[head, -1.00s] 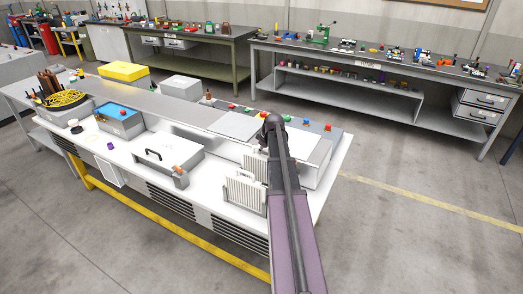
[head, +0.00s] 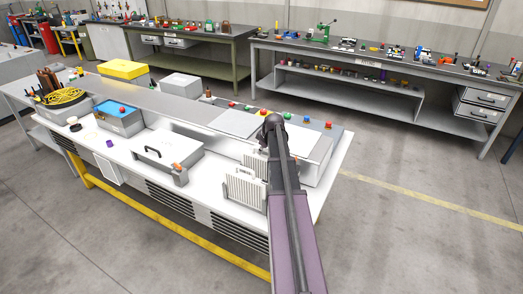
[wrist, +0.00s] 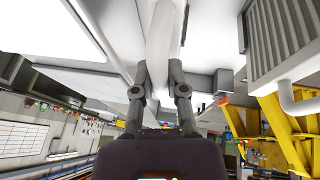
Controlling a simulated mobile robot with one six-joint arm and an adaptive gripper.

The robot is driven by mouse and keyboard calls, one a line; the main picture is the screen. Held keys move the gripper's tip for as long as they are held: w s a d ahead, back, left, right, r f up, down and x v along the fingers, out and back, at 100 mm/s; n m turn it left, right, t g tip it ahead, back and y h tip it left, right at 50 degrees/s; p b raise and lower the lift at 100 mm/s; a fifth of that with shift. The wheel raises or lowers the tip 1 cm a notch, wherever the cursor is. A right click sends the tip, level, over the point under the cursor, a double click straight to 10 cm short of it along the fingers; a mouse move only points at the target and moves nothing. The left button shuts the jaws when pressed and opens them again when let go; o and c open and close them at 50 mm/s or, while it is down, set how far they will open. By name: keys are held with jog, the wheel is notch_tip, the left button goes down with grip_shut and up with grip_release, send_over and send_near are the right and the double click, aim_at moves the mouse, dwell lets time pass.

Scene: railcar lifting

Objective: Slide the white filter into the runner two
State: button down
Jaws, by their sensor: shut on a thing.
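In the wrist view my gripper (wrist: 161,72) is shut on a white, smooth-edged piece (wrist: 164,32), seen nearly edge-on; I take it to be the white filter. In the head view my arm hides the gripper. A white ribbed filter with a top handle (head: 244,187) stands upright at the bench's front right, in or against a grey holder. Part of another ribbed white piece (head: 254,163) shows behind it, beside my arm; I cannot tell if it is the held one. A ribbed panel (wrist: 283,40) with a handle is right of my gripper in the wrist view. I cannot tell which runner is number two.
A control panel with coloured buttons (head: 305,123) lies behind. A blue-topped box (head: 119,117) and cable coil (head: 64,97) are farther left. Open floor lies right of the bench.

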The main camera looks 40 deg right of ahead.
jog(key=shift+f, duration=0.15)
jog(key=c, duration=0.6)
grip_release()
jog(key=shift+r, duration=0.2)
notch_tip(320, 180, up, 15)
jog(key=p, duration=1.5)
jog(key=shift+a, duration=0.1)
dwell(0.4)
jog(key=s+a+f+m+g+b, duration=0.1)
jog(key=s+a+f+b, duration=0.2)
jog(key=a, duration=1.1)
jog(key=s+a+f+m+g+b, duration=0.2)
jog(key=s+a+f+b, duration=0.2)
jog(key=s+a, duration=0.4)
jog(key=s+a+f+m+g+b, duration=0.2)
jog(key=s+a+f, duration=0.3)
jog(key=a, duration=1.7)
jog(key=shift+s+f+b, duration=0.35)
jog(key=shift+s+b, duration=0.2)
jog(key=shift+b, duration=0.35)
